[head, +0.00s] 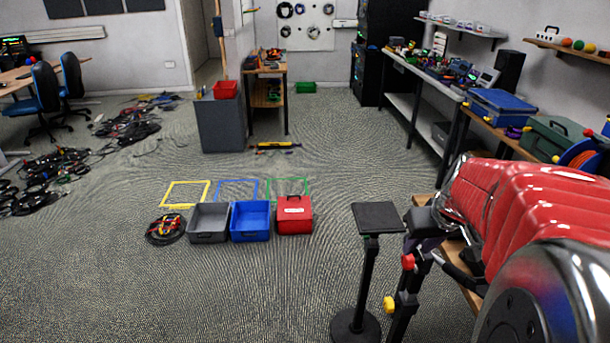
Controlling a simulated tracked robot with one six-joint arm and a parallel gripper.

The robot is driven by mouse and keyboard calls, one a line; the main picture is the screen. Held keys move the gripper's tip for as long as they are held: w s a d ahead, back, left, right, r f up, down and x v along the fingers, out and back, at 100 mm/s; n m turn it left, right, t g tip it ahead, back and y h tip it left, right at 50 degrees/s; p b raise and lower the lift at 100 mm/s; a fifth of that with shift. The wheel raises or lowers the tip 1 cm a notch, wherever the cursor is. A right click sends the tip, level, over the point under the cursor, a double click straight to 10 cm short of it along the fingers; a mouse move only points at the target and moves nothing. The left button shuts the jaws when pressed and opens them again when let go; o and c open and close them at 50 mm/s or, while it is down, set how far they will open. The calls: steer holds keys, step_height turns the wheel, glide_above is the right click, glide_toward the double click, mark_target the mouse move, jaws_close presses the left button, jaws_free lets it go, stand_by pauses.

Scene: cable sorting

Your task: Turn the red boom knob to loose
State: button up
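The red boom knob (408,261) sits on the left side of a dark stand (411,285) at the lower right. A yellow knob (389,303) is lower on the same stand. A dark, purple-tinted part (425,222) is above the red knob; I cannot tell what it is. A large red ribbed arm section with a shiny joint fills the right edge and hides what lies behind it. I cannot make out my gripper or its fingers. Whether the red knob is tight or loose cannot be told.
A black flat-topped stand (378,218) with a round base is just left of the knob. A long workbench (425,75) lines the right. Cable heaps lie left; the front left floor is clear.

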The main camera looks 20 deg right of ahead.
mark_target(409, 258)
steer(key=x, duration=0.6)
steer(key=shift+w+f, duration=0.15)
steer(key=shift+f, duration=0.15)
steer(key=shift+c, duration=0.4)
jaws_close()
steer(key=shift+a, duration=0.15)
